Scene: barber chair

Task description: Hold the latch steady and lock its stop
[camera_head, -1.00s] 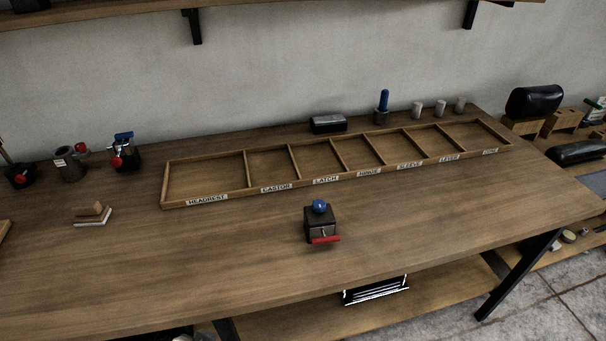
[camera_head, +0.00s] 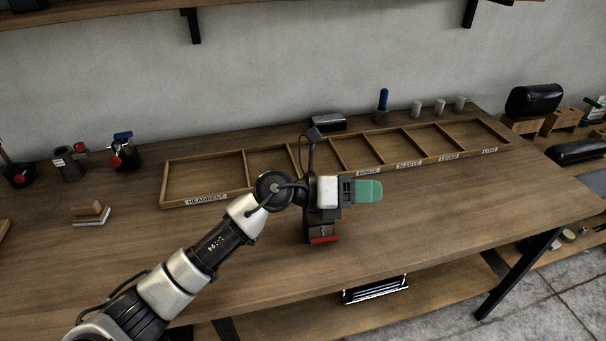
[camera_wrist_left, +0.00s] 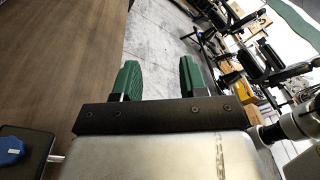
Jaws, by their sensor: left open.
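The latch (camera_head: 321,229) is a small dark block with a red bar (camera_head: 324,240) at its front, standing on the workbench. My left gripper (camera_head: 368,190) is above it and covers its top, so its blue knob is hidden in the head view. In the left wrist view the latch's dark block (camera_wrist_left: 38,142) and blue knob (camera_wrist_left: 11,151) show at the lower left, beside the gripper body. My left gripper's green fingers stand apart with nothing between them, and they point to the right, past the latch. My right gripper is not in view.
A wooden tray (camera_head: 208,205) with labelled compartments lies behind the latch; the compartments I can see look empty. Small tools (camera_head: 123,152) stand at the left, and grey cups (camera_head: 440,106) at the back right. The bench right of the latch is clear.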

